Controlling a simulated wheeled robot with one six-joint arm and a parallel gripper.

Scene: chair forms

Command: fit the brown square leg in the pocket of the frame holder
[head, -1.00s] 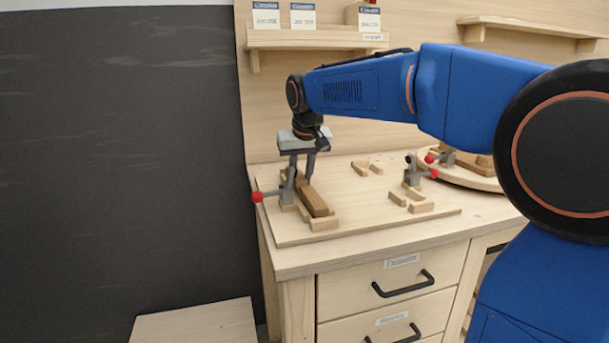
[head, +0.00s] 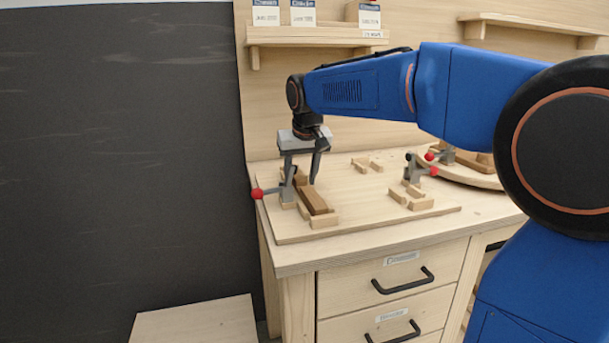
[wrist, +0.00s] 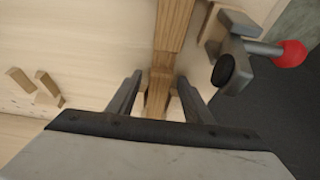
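The brown square leg (head: 313,200) lies flat among the pale wooden blocks of the frame holder (head: 324,221), at the left of the board. Whether it sits fully down in the pocket is hard to tell. In the wrist view the leg (wrist: 173,28) runs from the top edge down between my fingers. My gripper (head: 303,180) is over the leg's far end. In the wrist view my gripper (wrist: 160,98) is open, one finger on each side of the leg, with a gap on both sides. The far end is partly hidden by my gripper.
A toggle clamp with a red knob (head: 257,194) stands beside the holder, close to my gripper; its knob also shows in the wrist view (wrist: 291,53). A second clamp (head: 413,168) and several blocks (head: 412,196) stand to the right. The board's middle (head: 357,205) is clear.

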